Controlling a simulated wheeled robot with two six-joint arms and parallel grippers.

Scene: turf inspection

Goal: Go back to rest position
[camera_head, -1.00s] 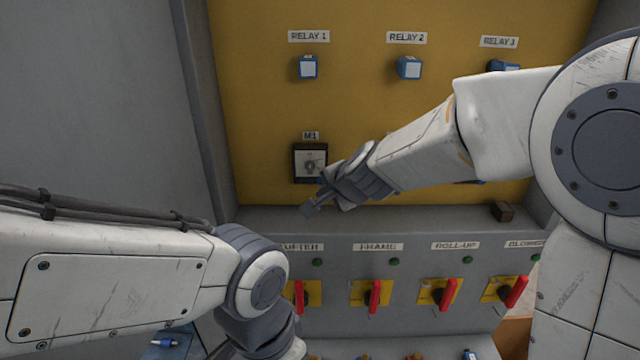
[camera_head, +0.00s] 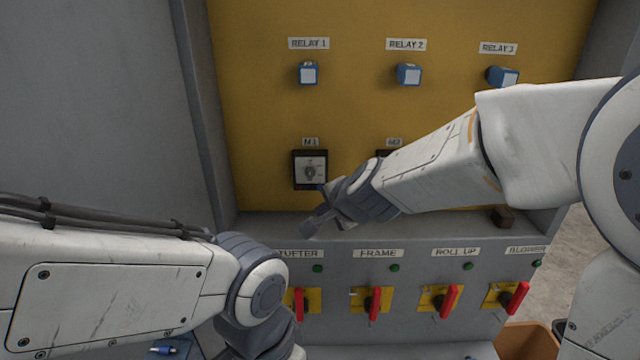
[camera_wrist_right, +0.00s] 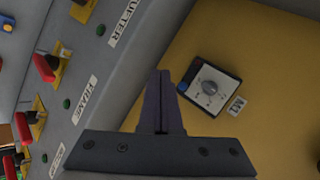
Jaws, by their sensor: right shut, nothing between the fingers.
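My right gripper (camera_head: 312,222) reaches in from the right, in front of the ledge below the yellow panel. It is shut and empty, just below the M1 dial (camera_head: 311,170). In the right wrist view its fingers (camera_wrist_right: 160,100) are pressed together, with the M1 dial (camera_wrist_right: 210,88) to their right and apart from them. My left arm comes in from the left at the lower part of the head view. Its gripper is below the frame and hidden.
The yellow panel (camera_head: 270,110) carries blue relays, among them Relay 1 (camera_head: 308,74) and Relay 2 (camera_head: 409,74). Several red-handled switches, such as the Frame switch (camera_head: 374,304), stick out below the ledge. A dark block (camera_head: 503,217) sits on the ledge. An orange bin (camera_head: 528,341) stands lower right.

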